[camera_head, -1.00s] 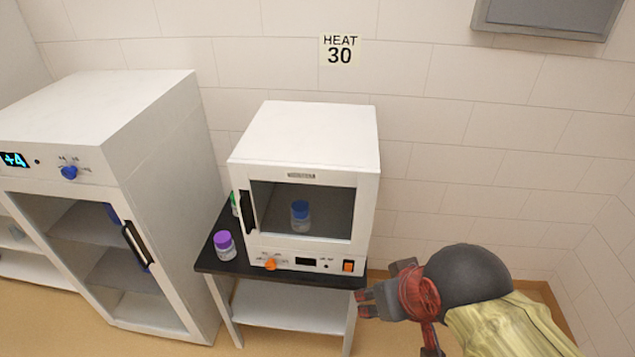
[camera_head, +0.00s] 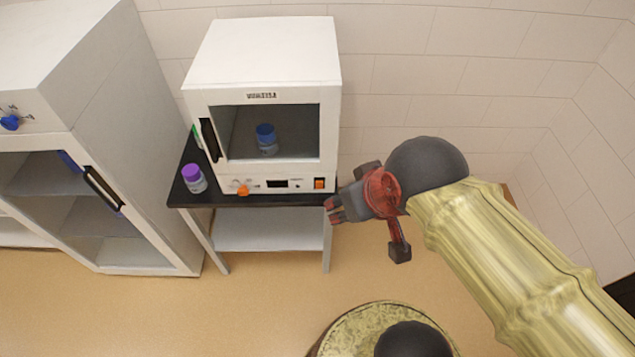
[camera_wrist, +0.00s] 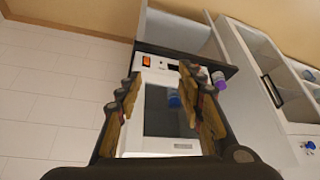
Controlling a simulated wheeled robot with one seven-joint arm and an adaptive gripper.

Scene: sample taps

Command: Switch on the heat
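The white oven (camera_head: 262,60) stands on a small black-topped table with its windowed door shut. A blue-capped bottle (camera_head: 266,138) is visible inside. On its lower front panel are an orange knob (camera_head: 243,190), a dark display (camera_head: 277,184) and an orange rocker switch (camera_head: 319,183) at the right end. My gripper (camera_head: 333,208) is just below and right of the switch in the head view, apparently apart from it. In the upside-down wrist view, my gripper (camera_wrist: 158,76) has its fingers spread with nothing between them, and the switch (camera_wrist: 146,61) shows between the fingertips.
A purple-capped bottle (camera_head: 194,178) stands on the black tabletop (camera_head: 222,201) left of the oven. A white cabinet (camera_head: 62,60) with a blue knob (camera_head: 11,122) stands further left. The tiled wall is behind; floor in front of the table is clear.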

